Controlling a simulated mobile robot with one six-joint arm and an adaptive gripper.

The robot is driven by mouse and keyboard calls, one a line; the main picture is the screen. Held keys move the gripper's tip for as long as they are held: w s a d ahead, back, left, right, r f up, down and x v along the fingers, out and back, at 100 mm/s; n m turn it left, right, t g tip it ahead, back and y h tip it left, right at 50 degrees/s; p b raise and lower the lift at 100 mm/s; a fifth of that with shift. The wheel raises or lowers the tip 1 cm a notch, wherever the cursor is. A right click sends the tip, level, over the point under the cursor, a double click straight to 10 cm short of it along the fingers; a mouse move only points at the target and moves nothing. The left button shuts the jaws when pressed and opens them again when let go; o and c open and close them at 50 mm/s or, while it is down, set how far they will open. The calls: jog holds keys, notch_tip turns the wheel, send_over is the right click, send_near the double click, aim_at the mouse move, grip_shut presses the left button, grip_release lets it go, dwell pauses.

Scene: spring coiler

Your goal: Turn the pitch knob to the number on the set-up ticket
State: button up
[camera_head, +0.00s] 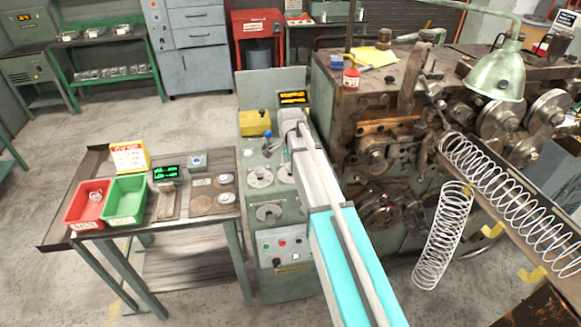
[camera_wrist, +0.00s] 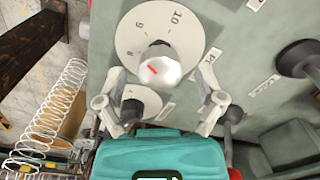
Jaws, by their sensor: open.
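In the wrist view, a silver round knob (camera_wrist: 160,71) with a red mark sits on a pale numbered dial (camera_wrist: 128,37). A "10" is readable; the other figures are turned and unclear. I cannot confirm from its label that this is the pitch knob. My gripper (camera_wrist: 160,72) is open, its fingers on either side of the knob, with gaps visible. In the head view, the control panel (camera_head: 249,231) carries several dials and knobs, partly hidden by my arm.
The side table holds a red bin (camera_head: 88,203), a green bin (camera_head: 124,201) and a small green-lit display (camera_head: 166,173). The coiling machine (camera_head: 335,95) and long wire springs (camera_head: 440,240) stand to the right. In the wrist view, a dark knob (camera_wrist: 297,59) is at right.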

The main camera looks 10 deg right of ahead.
jog(key=c, duration=1.1)
jog(key=shift+c, duration=0.2)
jog(key=shift+n, duration=0.3)
jog(key=n, duration=1)
jog(key=shift+n, duration=0.4)
jog(key=n, duration=1.2)
jog(key=shift+s+n, duration=0.1)
jog(key=shift+n, duration=0.2)
